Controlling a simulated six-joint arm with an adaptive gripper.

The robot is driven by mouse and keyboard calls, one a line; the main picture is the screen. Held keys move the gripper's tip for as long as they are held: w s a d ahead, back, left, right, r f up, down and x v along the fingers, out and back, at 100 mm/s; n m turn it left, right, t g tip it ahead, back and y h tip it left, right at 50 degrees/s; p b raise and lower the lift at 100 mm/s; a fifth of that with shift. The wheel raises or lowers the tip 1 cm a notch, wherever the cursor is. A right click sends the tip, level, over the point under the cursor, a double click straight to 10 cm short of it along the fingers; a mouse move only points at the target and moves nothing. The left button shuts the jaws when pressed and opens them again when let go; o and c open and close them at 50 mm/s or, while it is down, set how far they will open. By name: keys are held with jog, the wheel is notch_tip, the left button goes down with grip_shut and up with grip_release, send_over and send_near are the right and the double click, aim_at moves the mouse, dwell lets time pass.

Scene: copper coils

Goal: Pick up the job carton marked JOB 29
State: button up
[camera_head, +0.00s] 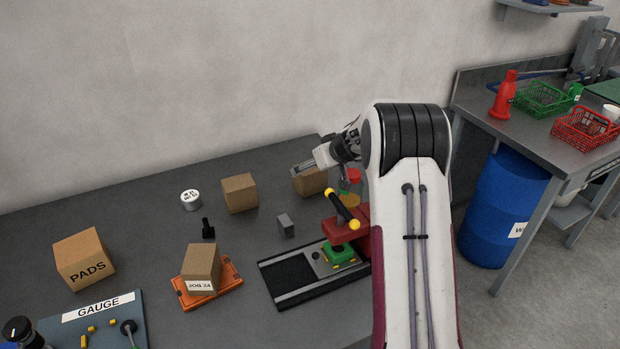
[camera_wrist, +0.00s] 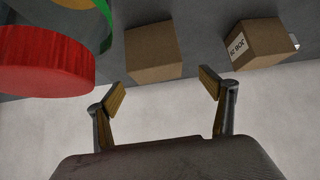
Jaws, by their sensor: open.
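A plain-faced brown carton (camera_head: 309,183) stands at the back of the grey bench, partly covered by my gripper (camera_head: 303,169). It appears between and beyond my open, empty fingers (camera_wrist: 163,84) in the wrist view, where the carton (camera_wrist: 152,54) shows no label. Another brown carton (camera_head: 239,194) stands left of it. In the wrist view this second carton (camera_wrist: 258,42) is on the right and bears a white label that seems to read JOB, upside down; its number is unclear. A carton marked JOB 24 (camera_head: 201,262) sits on an orange tray (camera_head: 210,294).
A red round object (camera_wrist: 45,62) lies close by on the wrist view's left. A press-like fixture (camera_head: 345,230) with a yellow-tipped lever, a grey block (camera_head: 286,226), a white-topped can (camera_head: 190,200) and a PADS carton (camera_head: 84,260) stand around. The wall is close behind.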

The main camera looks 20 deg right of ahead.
aim_at(314, 170)
jog(key=shift+w+f, duration=0.15)
jog(key=shift+f, duration=0.1)
jog(key=shift+w+d+f, duration=0.2)
jog(key=shift+w+f, duration=0.5)
jog(key=shift+f, duration=0.35)
jog(key=shift+x, duration=1.25)
jog(key=shift+c, duration=0.4)
jog(key=shift+d, duration=0.1)
jog(key=c, duration=1.3)
jog(key=shift+r, duration=0.15)
notch_tip(314, 170, up, 18)
jog(key=shift+f, duration=0.1)
